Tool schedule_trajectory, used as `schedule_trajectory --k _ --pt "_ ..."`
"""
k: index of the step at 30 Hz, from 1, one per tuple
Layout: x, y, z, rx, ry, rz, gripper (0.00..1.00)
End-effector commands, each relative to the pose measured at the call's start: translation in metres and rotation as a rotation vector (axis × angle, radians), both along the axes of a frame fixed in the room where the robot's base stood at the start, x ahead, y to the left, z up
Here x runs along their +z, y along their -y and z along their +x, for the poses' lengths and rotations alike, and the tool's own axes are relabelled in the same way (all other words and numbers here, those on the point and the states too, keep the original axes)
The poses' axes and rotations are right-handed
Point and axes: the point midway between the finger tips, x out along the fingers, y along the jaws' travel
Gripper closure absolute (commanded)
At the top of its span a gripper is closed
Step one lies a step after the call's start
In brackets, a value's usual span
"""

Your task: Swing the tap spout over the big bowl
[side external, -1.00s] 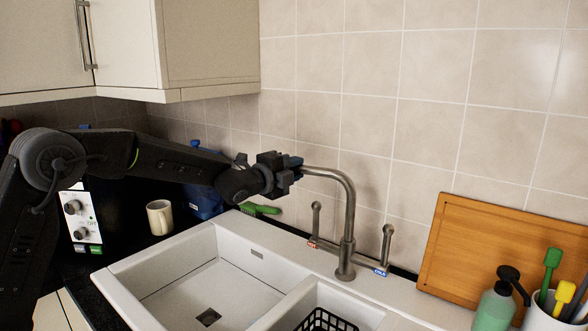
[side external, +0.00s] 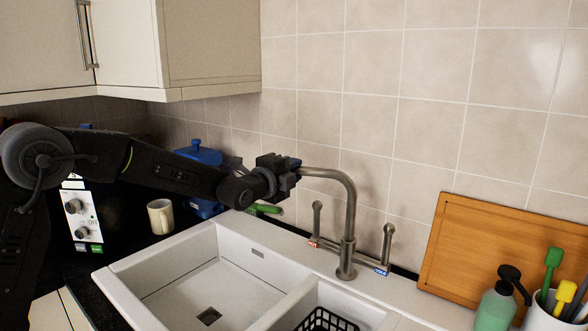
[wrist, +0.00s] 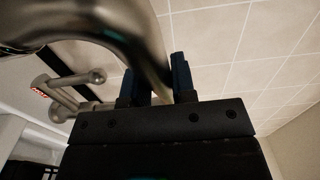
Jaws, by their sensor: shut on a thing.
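The metal tap spout (side external: 335,175) arches from its upright post and points left along the tiled wall. My gripper (side external: 292,170) is shut on the spout's free end. In the wrist view the spout (wrist: 145,40) passes between the two blue-padded fingers (wrist: 157,84), and its tip is hidden. The big bowl (side external: 213,285) is the wide left sink basin, with a square drain in its floor. The gripper and spout end are high above the sink's back rim, towards the wall; their exact position over the bowl is hard to tell.
Hot (side external: 316,225) and cold (side external: 386,250) tap levers flank the post. A smaller bowl with a black rack (side external: 325,322) lies right. A wooden board (side external: 500,250) and a green soap bottle (side external: 495,308) stand at right. A mug (side external: 160,216) and a blue container (side external: 200,155) are at left.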

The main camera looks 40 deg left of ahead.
Motion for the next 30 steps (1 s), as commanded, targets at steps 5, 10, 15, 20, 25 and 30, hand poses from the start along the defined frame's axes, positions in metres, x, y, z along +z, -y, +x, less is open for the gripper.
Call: schedule_trajectory --k 5,10,15,20,25,30 --pt "-0.001 0.007 -0.013 0.087 -0.004 -0.001 1.0" --pt "-0.002 0.013 -0.023 0.171 -0.004 -0.001 1.0" --pt "-0.002 0.019 -0.031 0.246 -0.004 0.001 1.0" --pt "-0.001 0.024 -0.037 0.302 -0.003 0.001 1.0" --pt "-0.001 0.027 -0.042 0.343 -0.003 0.002 1.0" --pt "-0.001 0.028 -0.043 0.363 -0.003 0.003 1.0"
